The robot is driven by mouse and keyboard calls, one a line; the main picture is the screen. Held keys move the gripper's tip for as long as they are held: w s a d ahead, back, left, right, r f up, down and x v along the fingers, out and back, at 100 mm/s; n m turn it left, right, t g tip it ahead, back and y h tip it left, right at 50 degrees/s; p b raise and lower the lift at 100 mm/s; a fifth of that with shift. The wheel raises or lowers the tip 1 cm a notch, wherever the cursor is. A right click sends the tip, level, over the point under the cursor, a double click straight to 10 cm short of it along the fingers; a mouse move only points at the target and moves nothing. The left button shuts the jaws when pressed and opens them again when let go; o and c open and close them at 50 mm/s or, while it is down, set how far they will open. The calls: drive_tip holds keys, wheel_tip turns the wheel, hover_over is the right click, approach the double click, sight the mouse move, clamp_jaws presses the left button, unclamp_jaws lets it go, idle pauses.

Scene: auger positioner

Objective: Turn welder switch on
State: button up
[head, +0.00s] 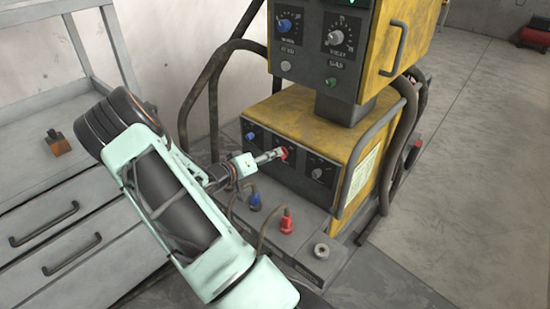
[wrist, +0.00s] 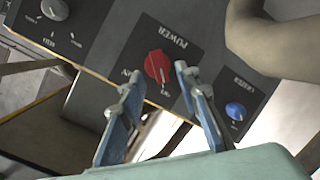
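The welder (head: 308,110) is a yellow machine with dark front panels. Its red rotary power switch (wrist: 157,66) sits under upside-down "POWER" lettering in the wrist view. The red switch (head: 283,153) also shows on the lower front panel in the head view, partly behind my fingers. My gripper (head: 268,157) reaches it from the left. In the wrist view my gripper (wrist: 156,73) is open, with one finger on each side of the red knob and a gap to it in the picture. I cannot tell whether the fingertips reach its depth.
A blue knob (wrist: 236,111) and a grey knob (wrist: 54,9) flank the switch. Blue (head: 255,201) and red (head: 287,222) cable plugs stand below the panel. Thick black hoses (head: 212,95) run beside the welder. A grey drawer cabinet (head: 50,200) stands left.

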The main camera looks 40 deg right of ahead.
drive_tip(key=shift+x, duration=1.25)
clamp_jaws()
